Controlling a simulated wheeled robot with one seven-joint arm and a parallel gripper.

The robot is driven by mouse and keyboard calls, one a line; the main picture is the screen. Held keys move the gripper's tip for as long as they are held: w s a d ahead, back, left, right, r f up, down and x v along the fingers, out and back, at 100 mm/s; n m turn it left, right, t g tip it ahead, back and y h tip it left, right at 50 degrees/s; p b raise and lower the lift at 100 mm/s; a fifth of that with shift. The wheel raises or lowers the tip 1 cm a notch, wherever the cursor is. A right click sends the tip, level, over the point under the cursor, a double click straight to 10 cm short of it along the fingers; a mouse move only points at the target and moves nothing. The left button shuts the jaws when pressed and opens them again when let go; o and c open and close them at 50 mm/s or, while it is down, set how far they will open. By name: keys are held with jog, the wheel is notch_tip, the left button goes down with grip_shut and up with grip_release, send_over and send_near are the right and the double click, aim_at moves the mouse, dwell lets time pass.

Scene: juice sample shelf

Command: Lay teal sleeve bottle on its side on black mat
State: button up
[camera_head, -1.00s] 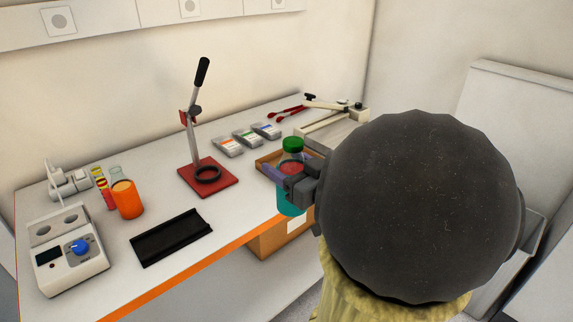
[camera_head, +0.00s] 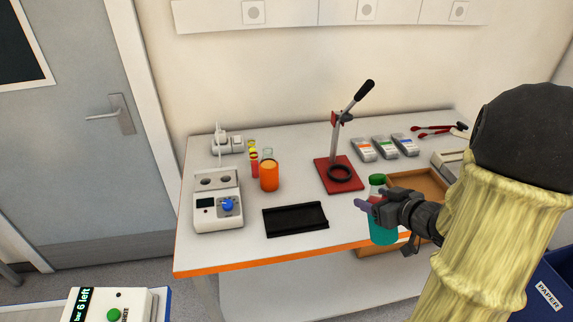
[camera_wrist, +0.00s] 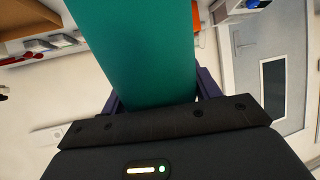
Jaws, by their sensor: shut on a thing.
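The teal sleeve bottle (camera_head: 383,226) has a green cap and is held upright by my gripper (camera_head: 369,204) near the table's front edge. In the wrist view the bottle's teal side (camera_wrist: 140,55) fills the middle, between the purple fingers. My gripper is shut on the bottle. The black mat (camera_head: 295,219) lies bare on the white table, to the left of the bottle. The bottle is clear of the mat.
A red-based lever press (camera_head: 325,178) stands behind and right of the mat. An orange beaker (camera_head: 269,176) and a white device (camera_head: 218,217) with a blue knob stand left. A cardboard tray (camera_head: 432,182) is right of the bottle. Several labelled packs (camera_head: 384,148) lie at the back.

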jog(key=s+a+f+n+g+h+p, duration=0.2)
jog(key=a+n+g+p, duration=0.3)
jog(key=p, duration=0.7)
jog(key=s+a+f+n+g+h+p, duration=0.2)
jog(key=a+g+p, duration=0.4)
jog(key=p, duration=0.7)
jog(key=shift+s+a+f+n+g+h, duration=0.25)
jog(key=shift+a+n+h, duration=0.25)
jog(key=shift+a+n, duration=0.65)
jog(key=shift+w+d+n, duration=0.15)
jog(key=shift+d+n, duration=0.05)
jog(key=shift+n, duration=0.05)
